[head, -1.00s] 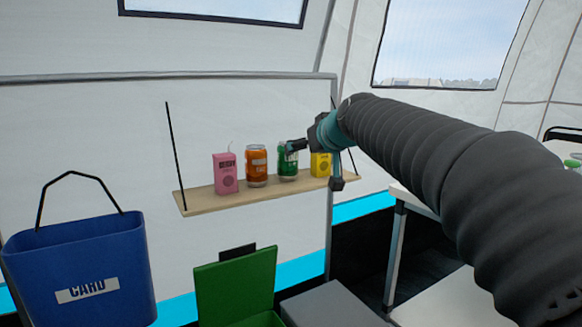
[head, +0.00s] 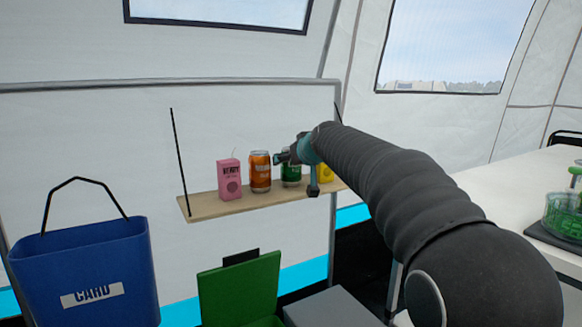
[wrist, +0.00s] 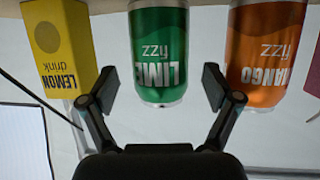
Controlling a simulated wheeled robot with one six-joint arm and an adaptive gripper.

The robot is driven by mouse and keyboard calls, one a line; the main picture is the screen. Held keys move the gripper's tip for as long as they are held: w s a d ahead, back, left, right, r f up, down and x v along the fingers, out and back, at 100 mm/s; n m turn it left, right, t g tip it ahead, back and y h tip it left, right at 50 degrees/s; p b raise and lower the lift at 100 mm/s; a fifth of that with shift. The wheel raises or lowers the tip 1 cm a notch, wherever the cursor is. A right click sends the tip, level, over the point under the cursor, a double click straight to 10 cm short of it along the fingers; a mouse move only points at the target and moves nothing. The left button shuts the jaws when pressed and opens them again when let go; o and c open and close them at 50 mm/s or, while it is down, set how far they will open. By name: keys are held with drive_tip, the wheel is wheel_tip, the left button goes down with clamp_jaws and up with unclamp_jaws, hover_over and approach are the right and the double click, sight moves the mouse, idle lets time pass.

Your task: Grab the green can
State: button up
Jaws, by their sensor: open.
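The green can (head: 291,174) stands on a wooden hanging shelf (head: 212,207), between an orange can (head: 260,172) and a yellow carton (head: 326,172). In the wrist view the picture is upside down, and the green can (wrist: 161,55) reads "LIME fizz". My gripper (wrist: 162,91) is open and empty. Its two fingers lie on either side of the can's near end in the picture, with gaps showing on both sides. In the head view my gripper (head: 296,158) partly covers the green can and the yellow carton.
The orange can (wrist: 265,50) and the yellow carton (wrist: 62,45) stand close on either side of the green can. A pink carton (head: 229,178) is further left. Below are a blue bag (head: 85,265) and a green bin (head: 240,290). A white table (head: 510,190) is at right.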

drive_tip(key=shift+x, duration=1.4)
drive_tip(key=shift+s, duration=0.1)
drive_tip(key=shift+c, duration=0.2)
drive_tip(key=c, duration=0.9)
drive_tip(key=shift+r, duration=0.1)
